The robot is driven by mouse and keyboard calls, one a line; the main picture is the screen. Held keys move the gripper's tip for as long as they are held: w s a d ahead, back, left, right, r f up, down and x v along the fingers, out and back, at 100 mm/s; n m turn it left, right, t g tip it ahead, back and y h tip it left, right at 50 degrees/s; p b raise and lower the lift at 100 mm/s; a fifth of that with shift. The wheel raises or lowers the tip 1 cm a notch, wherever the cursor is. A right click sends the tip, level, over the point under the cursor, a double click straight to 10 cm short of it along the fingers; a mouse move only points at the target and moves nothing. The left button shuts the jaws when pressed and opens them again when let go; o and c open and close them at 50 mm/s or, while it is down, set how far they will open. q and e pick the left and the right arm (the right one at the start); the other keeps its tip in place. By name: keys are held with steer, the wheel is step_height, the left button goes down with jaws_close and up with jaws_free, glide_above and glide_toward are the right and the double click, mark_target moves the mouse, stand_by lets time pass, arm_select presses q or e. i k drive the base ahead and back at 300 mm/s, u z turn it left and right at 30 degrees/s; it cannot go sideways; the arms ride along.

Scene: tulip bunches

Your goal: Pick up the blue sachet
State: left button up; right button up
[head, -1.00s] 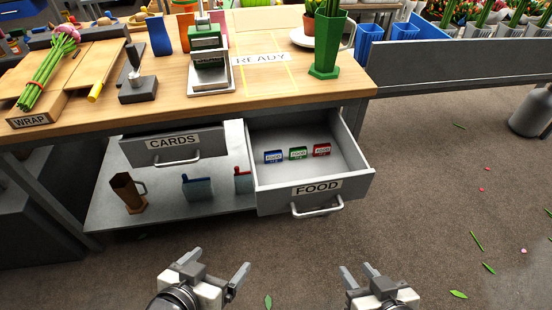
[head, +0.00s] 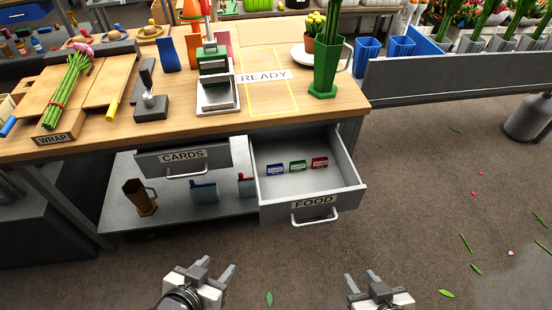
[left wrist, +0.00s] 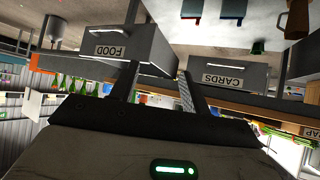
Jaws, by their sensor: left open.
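The blue sachet (head: 275,169) stands in the open FOOD drawer (head: 342,202), at the left of a short row with a green sachet (head: 297,167) and a red sachet (head: 319,163). My left gripper (head: 217,267) is open and empty, low in the head view, in front of the bench and apart from the drawer. My right gripper (head: 361,276) has its fingers apart, empty, lower right of the drawer. The left wrist view appears upside down; it shows the FOOD drawer front (left wrist: 135,50) beyond the left fingers (left wrist: 158,82), but the sachets cannot be made out there.
The CARDS drawer (head: 185,157) sits left of the FOOD drawer. A lower shelf (head: 170,215) holds a brown jug (head: 140,198) and boxes. The bench top (head: 190,125) above carries a green vase (head: 326,75) and tools. The floor before the drawers is clear except for leaves.

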mark_target(275, 169)
steer(key=z, duration=2.05)
steer(key=i, duration=0.65)
steer(key=u, duration=3.15)
steer(key=i, duration=0.5)
steer(key=z, duration=0.05)
